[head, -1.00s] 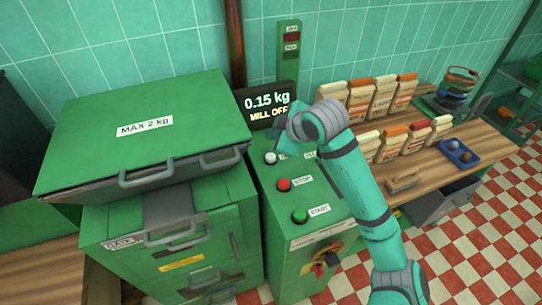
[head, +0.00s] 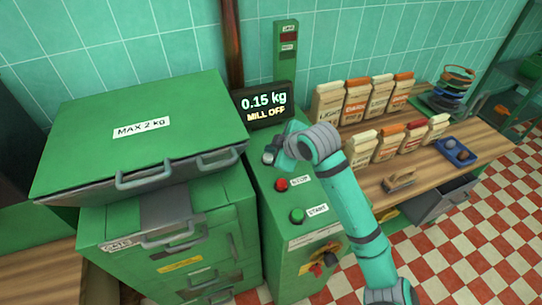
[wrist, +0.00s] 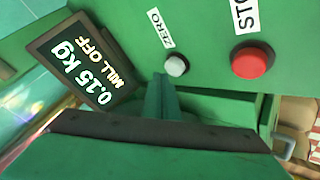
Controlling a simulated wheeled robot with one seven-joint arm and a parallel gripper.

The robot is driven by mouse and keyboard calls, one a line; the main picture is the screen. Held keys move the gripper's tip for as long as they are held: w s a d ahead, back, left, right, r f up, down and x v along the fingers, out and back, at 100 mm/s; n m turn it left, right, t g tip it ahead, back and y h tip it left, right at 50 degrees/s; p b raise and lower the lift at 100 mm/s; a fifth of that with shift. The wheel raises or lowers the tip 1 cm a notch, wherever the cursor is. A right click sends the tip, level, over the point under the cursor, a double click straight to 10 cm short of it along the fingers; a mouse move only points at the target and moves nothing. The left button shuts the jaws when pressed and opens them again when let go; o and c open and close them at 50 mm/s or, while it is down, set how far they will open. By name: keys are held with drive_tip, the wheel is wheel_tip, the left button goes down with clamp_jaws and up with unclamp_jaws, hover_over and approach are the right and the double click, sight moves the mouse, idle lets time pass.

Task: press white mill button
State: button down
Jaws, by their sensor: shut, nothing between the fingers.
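The white button (wrist: 176,65) sits on the green mill panel beside a ZERO label in the wrist view. In the head view it is mostly hidden at my fingertips. My gripper (wrist: 164,82) is shut and empty, its narrow fingertips close beside the button in the wrist view; I cannot tell whether they touch it. My gripper also shows in the head view (head: 271,153), over the far part of the panel. The display (head: 265,104) reads 0.15 kg and MILL OFF.
The red STOP button (head: 281,184) and green START button (head: 297,215) lie nearer on the same panel. The green MAX 2 kg lid (head: 140,155) stands to the left. Paper bags (head: 357,104) stand on the wooden counter (head: 470,165) at right.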

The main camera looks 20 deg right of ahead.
drive_tip(key=shift+a, duration=0.4)
drive_tip(key=shift+d, duration=0.2)
drive_tip(key=shift+w, duration=0.15)
idle(0.7)
drive_tip(key=shift+d, duration=0.1)
drive_tip(key=shift+a+f, duration=0.3)
drive_tip(key=shift+a, duration=0.05)
drive_tip(key=shift+f, duration=0.15)
drive_tip(key=shift+d, duration=0.1)
